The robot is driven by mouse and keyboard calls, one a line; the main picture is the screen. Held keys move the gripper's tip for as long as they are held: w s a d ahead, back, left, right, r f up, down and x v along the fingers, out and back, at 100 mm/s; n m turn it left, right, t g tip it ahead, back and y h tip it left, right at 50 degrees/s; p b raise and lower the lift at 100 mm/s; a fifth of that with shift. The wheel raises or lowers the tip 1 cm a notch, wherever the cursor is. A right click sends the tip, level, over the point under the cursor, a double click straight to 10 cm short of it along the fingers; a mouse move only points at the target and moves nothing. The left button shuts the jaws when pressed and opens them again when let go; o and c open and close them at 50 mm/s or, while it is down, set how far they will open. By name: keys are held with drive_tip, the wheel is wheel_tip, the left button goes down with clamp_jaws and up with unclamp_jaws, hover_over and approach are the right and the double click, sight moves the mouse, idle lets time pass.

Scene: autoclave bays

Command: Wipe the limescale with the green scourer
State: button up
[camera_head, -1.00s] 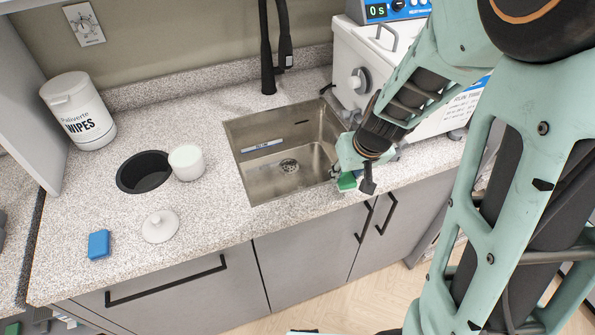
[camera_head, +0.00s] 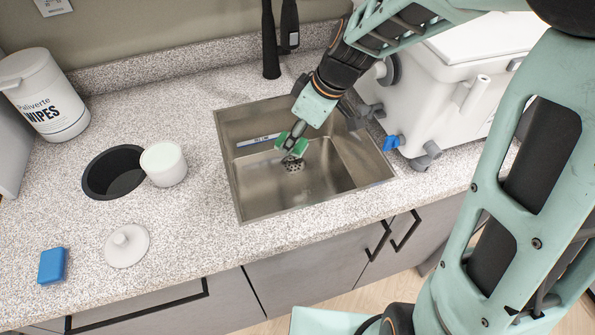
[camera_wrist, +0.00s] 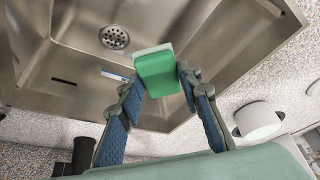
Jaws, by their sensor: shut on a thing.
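My gripper (camera_head: 294,141) is over the steel sink (camera_head: 262,203), shut on the green scourer (camera_head: 287,143). In the wrist view the scourer (camera_wrist: 158,72) sits between the two fingertips, green with a pale layer along its far edge. The sink's drain (camera_wrist: 114,37) and a blue-and-white label strip on its wall (camera_head: 257,139) show past it. I cannot tell whether the scourer touches the steel. I cannot make out any limescale patch on the sink.
A white tub (camera_head: 163,165) stands beside a black round opening (camera_head: 113,174). A white lid (camera_head: 127,245), a blue sponge (camera_head: 52,266) and a wipes canister (camera_head: 44,97) are on the left counter. A dark faucet (camera_head: 271,45) is behind the sink; a white machine (camera_head: 450,95) stands right.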

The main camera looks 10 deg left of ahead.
sight(314, 191)
wheel_tip(314, 191, down, 21)
drive_tip(key=b, duration=1.1)
drive_tip(key=shift+s, duration=0.1)
drive_tip(key=shift+f+b, duration=1)
drive_tip(key=shift+b, duration=0.2)
drive_tip(key=shift+d, duration=0.15)
drive_tip(key=shift+w+d+r+b, duration=0.1)
drive_tip(key=shift+w+d+b, duration=0.3)
drive_tip(key=shift+d, duration=0.4)
drive_tip(key=shift+w+d+r+b, duration=0.1)
drive_tip(key=shift+w+d+b, duration=0.15)
drive_tip(key=shift+w+d, duration=0.35)
drive_tip(key=shift+w+d+f+b, duration=0.1)
drive_tip(key=shift+w+d+b, duration=0.15)
drive_tip(key=shift+d, duration=0.3)
drive_tip(key=shift+w+d+f+b, duration=0.15)
drive_tip(key=shift+d+b, duration=0.15)
drive_tip(key=shift+d, duration=0.3)
drive_tip(key=shift+w+d+r+b, duration=0.1)
drive_tip(key=shift+w+d+b, duration=0.15)
drive_tip(key=shift+d, duration=0.3)
drive_tip(key=shift+s, duration=0.1)
